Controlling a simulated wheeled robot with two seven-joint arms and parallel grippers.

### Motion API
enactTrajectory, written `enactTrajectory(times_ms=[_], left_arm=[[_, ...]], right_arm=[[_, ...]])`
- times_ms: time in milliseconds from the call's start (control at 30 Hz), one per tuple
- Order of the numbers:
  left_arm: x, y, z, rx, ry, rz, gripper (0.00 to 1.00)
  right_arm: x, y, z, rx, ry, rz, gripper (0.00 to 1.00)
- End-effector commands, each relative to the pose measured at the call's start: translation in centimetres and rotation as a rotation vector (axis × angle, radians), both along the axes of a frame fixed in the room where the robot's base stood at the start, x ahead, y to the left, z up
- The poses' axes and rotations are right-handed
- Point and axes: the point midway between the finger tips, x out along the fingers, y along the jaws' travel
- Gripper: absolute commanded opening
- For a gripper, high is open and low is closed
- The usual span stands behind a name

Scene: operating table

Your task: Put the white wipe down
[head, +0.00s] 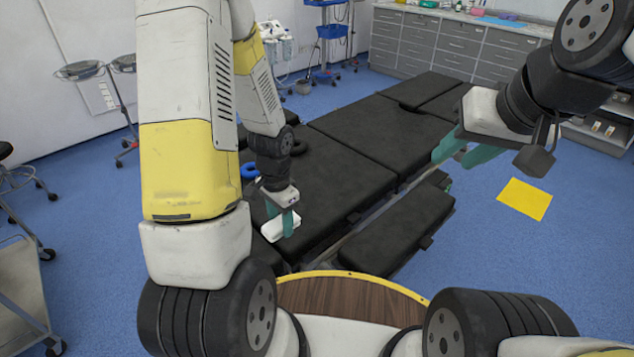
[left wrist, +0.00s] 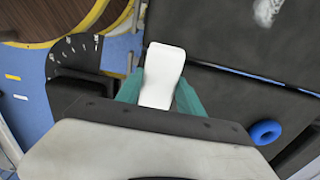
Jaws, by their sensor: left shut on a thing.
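The white wipe (head: 279,228) is a small pale folded piece at the near left edge of the black operating table (head: 345,170). My left gripper (head: 287,222) is shut on it, its green fingers on either side. In the left wrist view the wipe (left wrist: 163,75) sticks out beyond the two green fingers (left wrist: 158,92), with the dark table behind it. I cannot tell whether the wipe touches the table.
A blue ring (head: 250,171) lies on the table's left part, partly behind my left arm; it also shows in the left wrist view (left wrist: 265,132). A yellow sheet (head: 525,198) lies on the blue floor at right. Grey cabinets (head: 450,42) line the back. Most of the table top is clear.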

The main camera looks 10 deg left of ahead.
Motion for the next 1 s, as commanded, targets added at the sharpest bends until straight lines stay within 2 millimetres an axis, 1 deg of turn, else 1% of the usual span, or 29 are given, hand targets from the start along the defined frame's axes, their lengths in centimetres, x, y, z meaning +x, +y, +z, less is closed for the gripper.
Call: enactTrajectory(times_ms=[33,200,300,433,533,767,900,1000], left_arm=[[1.4,-0.2,-0.2,-0.001,-0.001,0.001,0.0],[6.0,-1.0,-0.6,-0.001,-0.002,0.0,0.0],[8.6,-1.4,-0.9,0.0,0.0,-0.001,0.0],[11.3,-1.8,-1.1,-0.001,-0.001,0.0,0.0],[12.4,-2.1,-1.2,-0.001,0.001,-0.001,0.0],[14.0,-2.3,-1.5,-0.001,0.002,-0.001,0.0],[13.7,-2.3,-3.9,0.0,0.006,0.0,0.0],[13.8,-2.2,-4.8,0.0,0.003,0.0,0.0]], right_arm=[[0.0,0.0,0.0,0.0,0.0,0.0,0.36],[0.0,0.0,0.0,0.0,0.0,0.0,0.36],[0.0,0.0,0.0,0.0,0.0,0.0,0.36],[0.0,0.0,0.0,0.0,0.0,0.0,0.36],[0.0,0.0,0.0,0.0,0.0,0.0,0.36],[0.0,0.0,0.0,0.0,0.0,0.0,0.36],[0.0,0.0,0.0,0.0,0.0,0.0,0.36],[0.0,0.0,0.0,0.0,0.0,0.0,0.36]])
